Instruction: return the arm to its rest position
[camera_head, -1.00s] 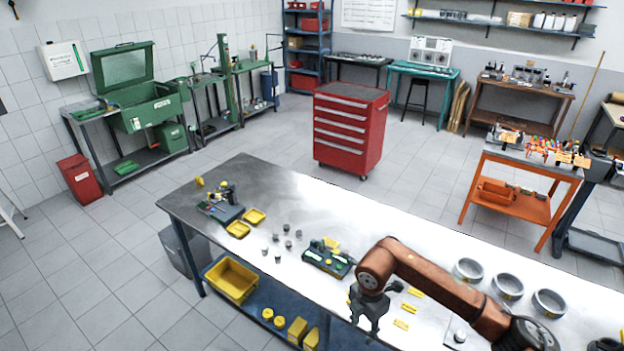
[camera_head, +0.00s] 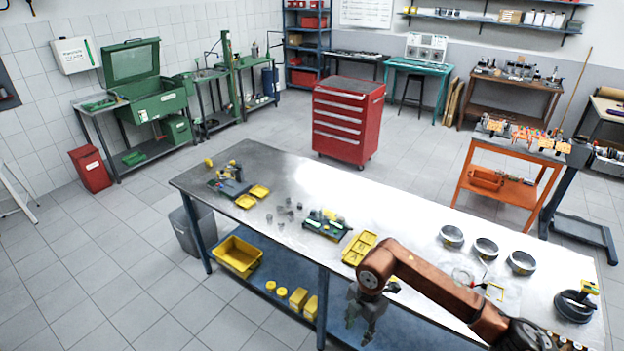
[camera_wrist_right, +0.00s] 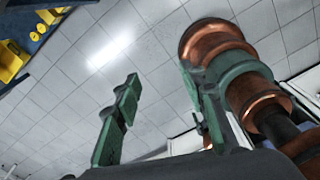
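My right arm, copper-coloured, comes in from the lower right of the head view. Its dark gripper (camera_head: 361,326) hangs fingers down by the near edge of the metal workbench (camera_head: 420,225), in front of the lower blue shelf. In the right wrist view the two green fingers (camera_wrist_right: 160,80) stand apart with nothing between them. A copper link of my arm shows beside and behind the right finger. My left arm and gripper are not in view.
The bench holds yellow trays (camera_head: 358,248), a green-black fixture (camera_head: 326,225), small grey parts and several metal rings (camera_head: 485,248). A yellow bin (camera_head: 237,256) sits on the lower shelf. A red tool cabinet (camera_head: 347,121) stands behind. Floor at the lower left is clear.

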